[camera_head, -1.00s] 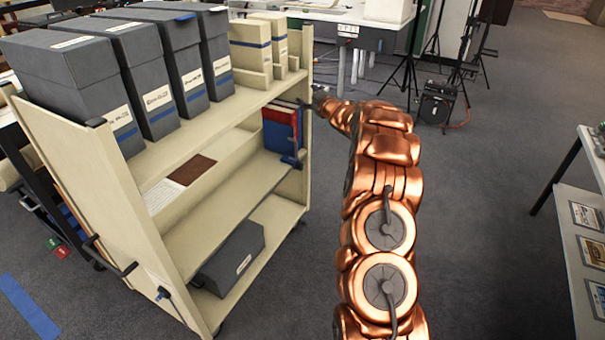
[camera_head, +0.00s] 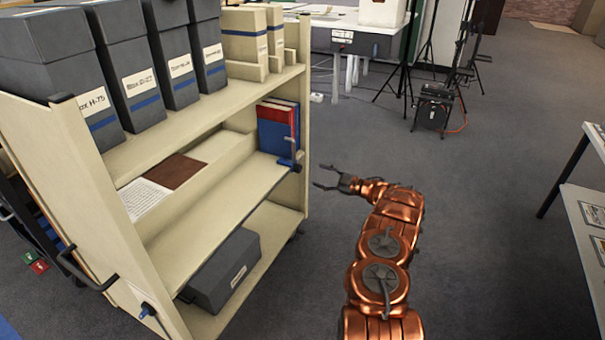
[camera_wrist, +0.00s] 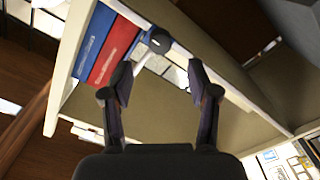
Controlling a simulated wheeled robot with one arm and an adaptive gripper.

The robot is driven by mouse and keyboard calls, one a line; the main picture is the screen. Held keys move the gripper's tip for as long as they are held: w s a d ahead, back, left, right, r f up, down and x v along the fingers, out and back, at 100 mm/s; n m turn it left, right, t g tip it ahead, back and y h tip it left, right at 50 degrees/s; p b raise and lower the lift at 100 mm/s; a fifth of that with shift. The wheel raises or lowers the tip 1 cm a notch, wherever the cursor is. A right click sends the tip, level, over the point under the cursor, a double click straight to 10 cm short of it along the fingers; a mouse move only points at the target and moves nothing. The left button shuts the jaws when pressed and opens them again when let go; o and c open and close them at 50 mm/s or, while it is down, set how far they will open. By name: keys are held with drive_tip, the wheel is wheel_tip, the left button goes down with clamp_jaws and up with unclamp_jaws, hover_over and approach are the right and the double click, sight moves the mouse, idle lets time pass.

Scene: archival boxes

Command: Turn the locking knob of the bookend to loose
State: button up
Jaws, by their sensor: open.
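The bookend (camera_head: 290,162) stands on the cart's middle shelf at its right end, against a red book and a blue book. In the wrist view its round dark locking knob (camera_wrist: 158,40) shows beside the books, with blue around it. The knob's exact setting cannot be read. My gripper (camera_head: 320,177) is open and empty, just right of the cart at about middle-shelf height, pointing at the bookend. In the wrist view my gripper (camera_wrist: 160,77) has its fingers spread below the knob, apart from it in the picture.
The cream cart (camera_head: 225,85) carries grey boxes on its top shelf and a grey box (camera_head: 224,272) on its bottom shelf. A table edge (camera_head: 572,165) is at the right. Grey floor (camera_head: 470,190) lies clear between them. Tripods stand behind.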

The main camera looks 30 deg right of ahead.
sight(301, 169)
drive_tip(key=shift+b+x, duration=0.9)
drive_tip(key=shift+x, duration=3.05)
drive_tip(key=shift+c, duration=0.4)
clamp_jaws()
